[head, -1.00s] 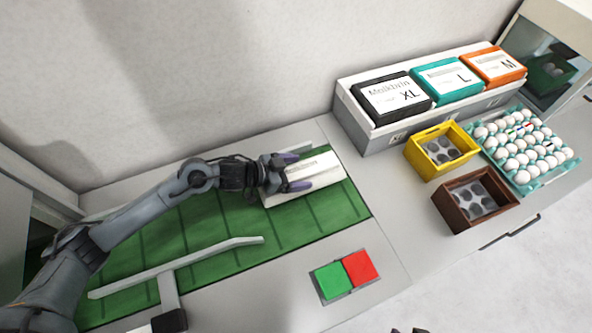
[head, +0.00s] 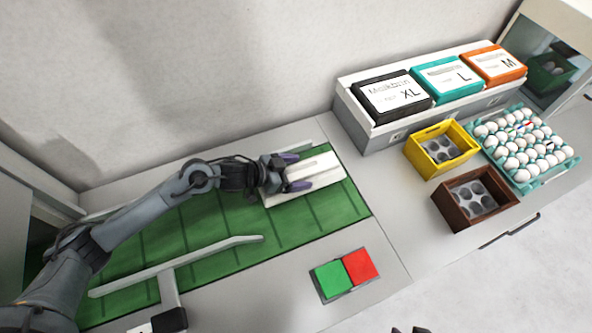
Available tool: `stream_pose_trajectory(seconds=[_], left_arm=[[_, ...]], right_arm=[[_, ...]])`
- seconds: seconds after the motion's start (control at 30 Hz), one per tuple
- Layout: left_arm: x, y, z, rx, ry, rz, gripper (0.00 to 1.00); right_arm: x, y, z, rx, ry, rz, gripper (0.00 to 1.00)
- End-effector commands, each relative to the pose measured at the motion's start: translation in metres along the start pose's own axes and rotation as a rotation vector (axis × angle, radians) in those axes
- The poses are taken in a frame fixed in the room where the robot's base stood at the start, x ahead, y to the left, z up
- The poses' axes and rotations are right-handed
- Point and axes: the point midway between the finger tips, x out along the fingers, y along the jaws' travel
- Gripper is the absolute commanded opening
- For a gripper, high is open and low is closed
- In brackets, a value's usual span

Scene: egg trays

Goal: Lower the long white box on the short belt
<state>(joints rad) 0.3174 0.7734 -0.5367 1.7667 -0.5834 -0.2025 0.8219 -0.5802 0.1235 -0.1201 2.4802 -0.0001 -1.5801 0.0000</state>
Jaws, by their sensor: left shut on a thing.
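The long white box (head: 325,171) is at the right end of the short green belt (head: 283,228), near the back. My left gripper (head: 298,171) is shut on it from the left, with its purple-tipped fingers along the box's near and far sides. The box seems to be on the belt or very close above it; I cannot tell whether its underside touches. Only a small dark tip of what may be my right gripper shows at the bottom edge, too little to judge.
A light guide bar (head: 190,262) crosses the belt in front. Green (head: 331,279) and red (head: 361,265) buttons sit at the front. To the right are a yellow crate (head: 458,165), a brown crate (head: 456,216), an egg tray (head: 526,186), and black, teal and orange cartons.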

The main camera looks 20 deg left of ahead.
Motion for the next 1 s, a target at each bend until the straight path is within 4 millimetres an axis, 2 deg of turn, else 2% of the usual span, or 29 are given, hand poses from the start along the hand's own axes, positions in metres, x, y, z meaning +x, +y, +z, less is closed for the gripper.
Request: stream_pose_trajectory(seconds=[0.2, 0.23, 0.27, 0.5, 0.63, 1.0], left_arm=[[0.000, -0.001, -0.002, 0.001, 0.005, -0.001, 0.30], [0.000, -0.001, -0.002, 0.001, 0.005, -0.001, 0.95], [0.000, -0.001, -0.002, 0.001, 0.005, -0.001, 0.99], [0.000, 0.000, 0.002, 0.000, -0.003, 0.001, 1.00], [-0.007, 0.000, 0.002, 0.000, -0.003, 0.000, 1.00], [-0.057, -0.001, 0.000, 0.002, 0.000, -0.002, 1.00]], right_arm=[[0.000, -0.001, 0.000, 0.005, 0.001, -0.004, 0.43], [0.000, -0.001, 0.000, 0.005, 0.001, -0.004, 0.43], [0.000, -0.001, 0.000, 0.006, 0.001, -0.005, 0.43], [0.000, -0.002, 0.000, 0.007, 0.001, -0.006, 0.43], [-0.002, -0.002, -0.001, 0.007, 0.001, -0.005, 0.43], [-0.009, 0.000, -0.003, -0.001, -0.001, 0.000, 0.43]])
